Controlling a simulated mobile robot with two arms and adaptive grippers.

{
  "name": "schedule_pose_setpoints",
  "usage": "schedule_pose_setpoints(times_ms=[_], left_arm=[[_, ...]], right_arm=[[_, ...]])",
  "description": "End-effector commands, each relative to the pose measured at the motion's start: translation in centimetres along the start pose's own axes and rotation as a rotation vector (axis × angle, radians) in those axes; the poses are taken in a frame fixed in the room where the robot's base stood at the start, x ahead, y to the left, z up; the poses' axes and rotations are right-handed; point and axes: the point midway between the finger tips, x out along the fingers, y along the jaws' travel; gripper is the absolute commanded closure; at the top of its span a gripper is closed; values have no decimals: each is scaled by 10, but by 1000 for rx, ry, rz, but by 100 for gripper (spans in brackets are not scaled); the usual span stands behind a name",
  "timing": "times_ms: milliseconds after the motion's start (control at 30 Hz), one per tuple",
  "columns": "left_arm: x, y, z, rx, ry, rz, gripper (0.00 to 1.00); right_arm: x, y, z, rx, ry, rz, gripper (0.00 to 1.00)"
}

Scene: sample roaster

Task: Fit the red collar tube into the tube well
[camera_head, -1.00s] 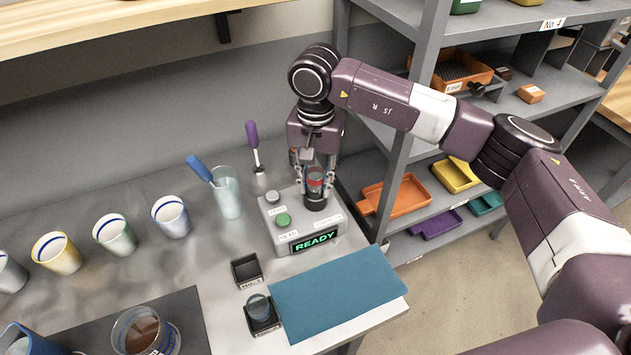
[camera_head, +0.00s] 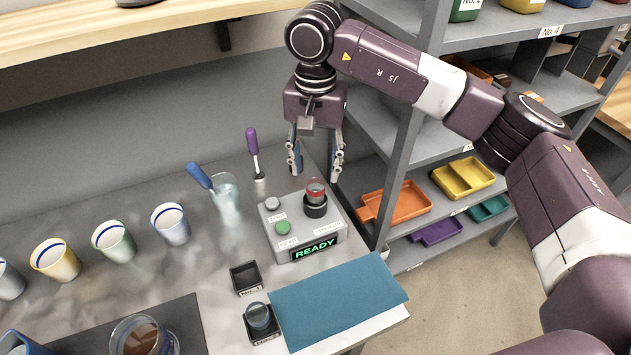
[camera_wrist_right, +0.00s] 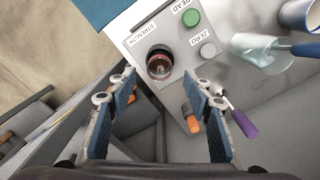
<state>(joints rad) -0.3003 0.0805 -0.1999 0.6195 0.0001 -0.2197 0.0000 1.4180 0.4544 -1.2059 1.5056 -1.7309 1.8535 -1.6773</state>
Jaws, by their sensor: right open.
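The red collar tube (camera_head: 316,190) stands upright in the black tube well (camera_head: 315,208) on the grey meter box (camera_head: 280,226). Its red band and clear top show above the well's rim. In the right wrist view the tube (camera_wrist_right: 159,66) is seen from above, inside the dark ring of the well. My right gripper (camera_head: 315,172) is open and empty, above and behind the tube and apart from it. In the right wrist view its two blue-padded fingers (camera_wrist_right: 168,88) are spread wide. My left gripper is not in view.
The box has a READY display (camera_head: 318,249) and a green button (camera_head: 283,228). A blue cloth (camera_head: 337,298), two small black holders, one with a second tube (camera_head: 258,315), and several cups stand nearby. Shelves (camera_head: 410,170) with trays rise at right.

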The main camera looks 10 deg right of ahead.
Motion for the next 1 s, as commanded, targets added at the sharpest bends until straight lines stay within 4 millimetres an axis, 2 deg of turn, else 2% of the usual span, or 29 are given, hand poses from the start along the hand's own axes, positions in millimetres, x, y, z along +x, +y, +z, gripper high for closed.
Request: schedule_pose_setpoints(times_ms=[100,300,1000], left_arm=[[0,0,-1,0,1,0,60],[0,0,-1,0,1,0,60],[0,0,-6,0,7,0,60]], right_arm=[[-23,0,0,0,2,-2,54],[-42,0,0,1,-1,0,54],[-45,0,0,0,-1,1,54]])
